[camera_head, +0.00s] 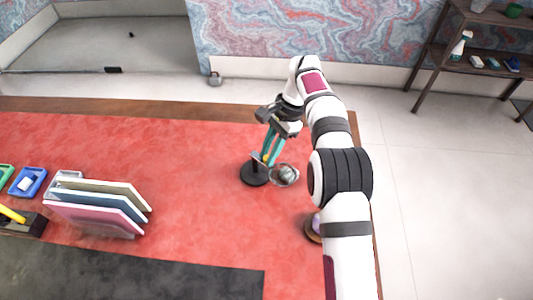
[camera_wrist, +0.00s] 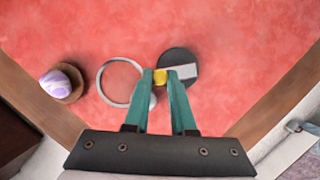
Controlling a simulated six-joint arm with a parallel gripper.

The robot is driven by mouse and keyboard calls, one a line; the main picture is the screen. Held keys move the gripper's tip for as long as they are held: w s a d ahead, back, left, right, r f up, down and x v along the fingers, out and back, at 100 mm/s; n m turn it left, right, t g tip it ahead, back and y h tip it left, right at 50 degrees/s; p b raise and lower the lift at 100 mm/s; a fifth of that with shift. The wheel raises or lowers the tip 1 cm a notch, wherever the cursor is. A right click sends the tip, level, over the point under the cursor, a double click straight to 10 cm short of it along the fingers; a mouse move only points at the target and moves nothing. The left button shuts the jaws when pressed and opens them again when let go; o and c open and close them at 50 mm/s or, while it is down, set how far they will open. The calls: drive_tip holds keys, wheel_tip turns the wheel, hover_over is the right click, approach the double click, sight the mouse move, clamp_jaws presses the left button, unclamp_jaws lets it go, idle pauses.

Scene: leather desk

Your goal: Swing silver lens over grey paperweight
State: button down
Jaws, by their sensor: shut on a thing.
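The silver lens ring (camera_wrist: 101,82) stands out to the left of its round black base (camera_wrist: 178,57) in the wrist view. In the head view the ring (camera_head: 298,177) is right of the base (camera_head: 250,179). My gripper (camera_wrist: 160,76) is shut on a small yellow knob (camera_wrist: 160,77) between ring and base. A grey paperweight (camera_wrist: 153,102) peeks out beside the left finger at the ring's lower right edge, mostly hidden; red desk shows through the ring. In the head view the grey paperweight (camera_head: 287,171) appears within the ring's outline.
A purple-and-white egg-like object on a brown stand (camera_wrist: 55,83) lies left of the ring. Upright folders (camera_head: 100,205), a blue tray (camera_head: 28,182) and a dark mat (camera_head: 120,275) are at the left. The desk's right edge is close by.

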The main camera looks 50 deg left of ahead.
drive_tip(key=shift+w+a+n, duration=0.1)
drive_tip(key=shift+w+n, duration=0.15)
drive_tip(key=shift+n, duration=0.55)
drive_tip(key=shift+h, duration=0.3)
drive_tip(key=c, duration=0.7)
unclamp_jaws()
drive_tip(key=shift+c, duration=0.2)
drive_tip(key=w+d+r, duration=0.5)
drive_tip(key=d+r, duration=0.5)
drive_tip(key=r, duration=0.1)
drive_tip(key=shift+w+d, duration=0.15)
drive_tip(key=shift+w, duration=0.15)
